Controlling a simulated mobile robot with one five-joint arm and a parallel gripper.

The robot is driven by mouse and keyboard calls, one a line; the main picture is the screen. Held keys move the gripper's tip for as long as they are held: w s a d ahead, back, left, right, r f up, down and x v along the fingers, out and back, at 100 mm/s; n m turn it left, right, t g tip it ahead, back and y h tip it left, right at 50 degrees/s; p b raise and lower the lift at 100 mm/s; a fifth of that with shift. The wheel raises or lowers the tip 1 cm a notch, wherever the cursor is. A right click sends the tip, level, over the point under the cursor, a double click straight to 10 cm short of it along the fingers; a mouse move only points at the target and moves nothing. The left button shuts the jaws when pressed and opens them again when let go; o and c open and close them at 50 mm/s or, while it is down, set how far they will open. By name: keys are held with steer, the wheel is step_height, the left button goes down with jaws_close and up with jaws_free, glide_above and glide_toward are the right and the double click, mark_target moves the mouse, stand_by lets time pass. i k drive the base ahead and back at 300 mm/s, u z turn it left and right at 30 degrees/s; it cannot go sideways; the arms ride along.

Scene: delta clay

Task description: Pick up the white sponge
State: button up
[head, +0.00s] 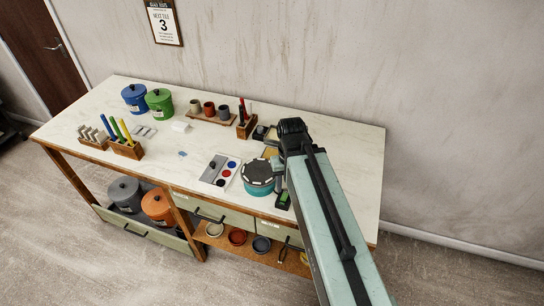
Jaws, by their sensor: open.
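A small white block that looks like the white sponge (180,126) lies on the pale tabletop, left of the middle, in front of the back wall. Nothing touches it from above. My arm reaches in from the lower right, and its dark end with my gripper (289,137) is over the right part of the table, well to the right of the sponge. The gripper is open and apart from the sponge; its fingertips are hard to make out against the things below.
Bare tabletop lies around the sponge.

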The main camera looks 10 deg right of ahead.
mark_target(178, 126)
steer(key=u, duration=1.15)
steer(key=i, duration=1.15)
steer(key=u, duration=0.85)
